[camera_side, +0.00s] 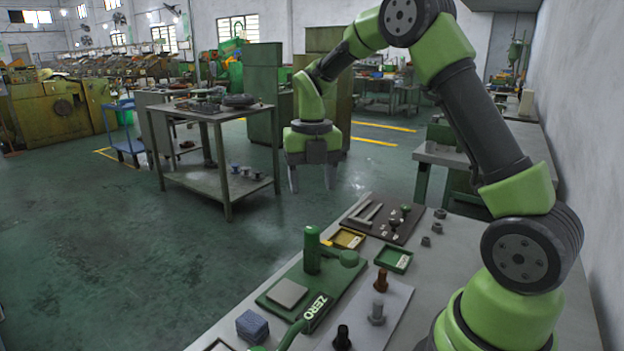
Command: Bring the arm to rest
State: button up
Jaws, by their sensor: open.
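My gripper (311,178) hangs pointing down, with its two grey fingers apart and nothing between them. In the picture it shows above and left of the workbench (225,321), against the green floor. My green and black arm arches up from the lower right and over to it. No object touches the fingers.
The bench holds a green fixture marked ZERO (318,305), a pale board (394,302) with several bolts, a yellow tray (347,238), a green tray (394,259), a dark rack (386,222) and a blue block (252,326). A metal cart (213,185) stands behind. A wall (590,130) borders the right.

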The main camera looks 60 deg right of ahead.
jog(key=s+a+r+m+t, duration=0.2)
jog(key=s+m, duration=0.4)
jog(key=m, duration=0.4)
jog(key=s+a+r+m+t+y, duration=0.1)
jog(key=s+a+r+m, duration=0.4)
jog(key=m, duration=0.5)
jog(key=s+a+r+m+t+y, duration=0.1)
jog(key=s+a+r+m+t, duration=0.3)
jog(key=m, duration=0.7)
jog(key=s+a, duration=0.2)
jog(key=s, duration=0.1)
jog(key=shift+s, duration=0.35)
jog(key=shift+a+r, duration=0.1)
